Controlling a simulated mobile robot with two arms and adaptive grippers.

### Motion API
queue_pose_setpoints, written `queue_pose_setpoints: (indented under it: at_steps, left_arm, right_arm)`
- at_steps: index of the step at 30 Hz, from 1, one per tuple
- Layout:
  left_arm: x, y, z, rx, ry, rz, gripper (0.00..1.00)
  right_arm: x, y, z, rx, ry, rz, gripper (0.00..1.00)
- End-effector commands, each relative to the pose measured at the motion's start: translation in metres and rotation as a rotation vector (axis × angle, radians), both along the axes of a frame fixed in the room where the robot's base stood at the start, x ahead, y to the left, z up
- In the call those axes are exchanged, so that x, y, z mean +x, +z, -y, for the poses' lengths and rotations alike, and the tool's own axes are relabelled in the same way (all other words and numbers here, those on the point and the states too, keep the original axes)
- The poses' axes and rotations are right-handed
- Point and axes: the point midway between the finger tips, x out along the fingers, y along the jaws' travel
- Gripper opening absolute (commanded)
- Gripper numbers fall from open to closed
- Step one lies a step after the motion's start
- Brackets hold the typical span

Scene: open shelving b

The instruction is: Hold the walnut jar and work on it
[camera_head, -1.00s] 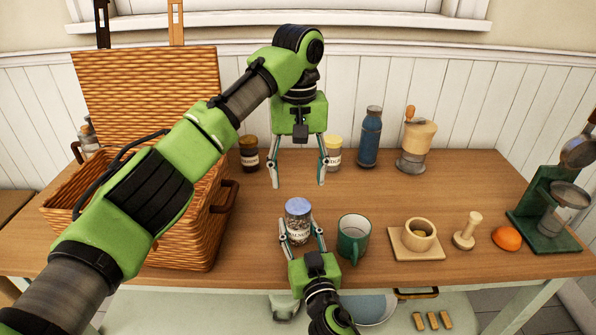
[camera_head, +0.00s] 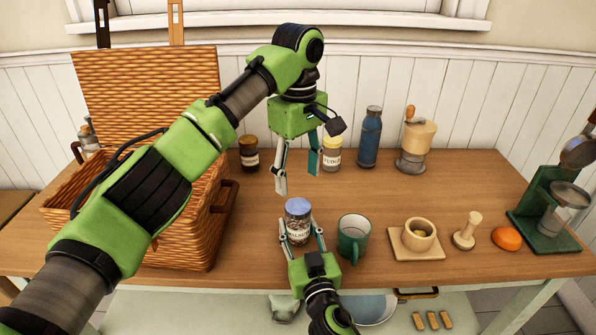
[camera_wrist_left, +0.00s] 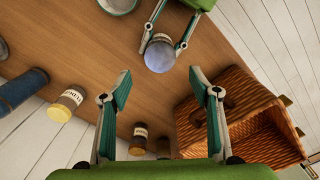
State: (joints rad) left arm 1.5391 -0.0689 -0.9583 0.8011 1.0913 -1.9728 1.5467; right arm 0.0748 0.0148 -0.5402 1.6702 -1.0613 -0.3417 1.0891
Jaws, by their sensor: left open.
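The walnut jar (camera_head: 298,232) is a clear glass jar with a blue lid and a printed label. It stands upright near the table's front edge; its lid also shows in the left wrist view (camera_wrist_left: 160,55). My right gripper (camera_head: 301,228) comes from the front with a finger on either side of the jar, shut on it. I cannot tell whether the jar's base touches the table. My left gripper (camera_head: 298,180) is open and empty, pointing down above and behind the jar. In the left wrist view its fingers (camera_wrist_left: 160,75) are spread wide, with the lid beyond them.
A green mug (camera_head: 353,240) stands just right of the jar. An open wicker basket (camera_head: 180,245) is at the left. Two labelled jars (camera_head: 249,155) (camera_head: 331,155), a blue bottle (camera_head: 370,138) and a grinder (camera_head: 416,145) stand along the back.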

Motion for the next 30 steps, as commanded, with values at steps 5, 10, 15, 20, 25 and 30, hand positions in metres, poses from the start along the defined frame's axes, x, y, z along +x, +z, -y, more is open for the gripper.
queue_pose_setpoints:
  at_steps: [5, 10, 15, 20, 25, 30]
  left_arm:
    - [0.000, -0.024, -0.001, 0.002, -0.001, -0.004, 0.56]
    - [0.000, -0.051, -0.001, 0.001, 0.000, -0.004, 0.56]
    - [0.000, -0.070, 0.000, 0.001, -0.001, -0.002, 0.56]
    - [0.000, -0.077, 0.000, 0.001, -0.001, -0.001, 0.56]
    - [0.000, -0.077, 0.000, 0.000, -0.001, 0.000, 0.56]
    - [0.000, -0.077, 0.000, 0.000, -0.001, -0.001, 0.36]
  right_arm:
    - [0.000, 0.001, 0.000, 0.000, 0.000, 0.001, 0.00]
    - [0.000, 0.001, 0.000, 0.000, 0.000, 0.001, 0.00]
    - [0.000, 0.001, 0.000, 0.000, 0.000, 0.001, 0.00]
    - [0.000, 0.001, 0.000, 0.000, 0.000, 0.001, 0.00]
    - [0.000, 0.001, 0.000, 0.000, 0.000, 0.001, 0.00]
    - [0.000, 0.000, 0.000, 0.000, 0.000, 0.001, 0.00]
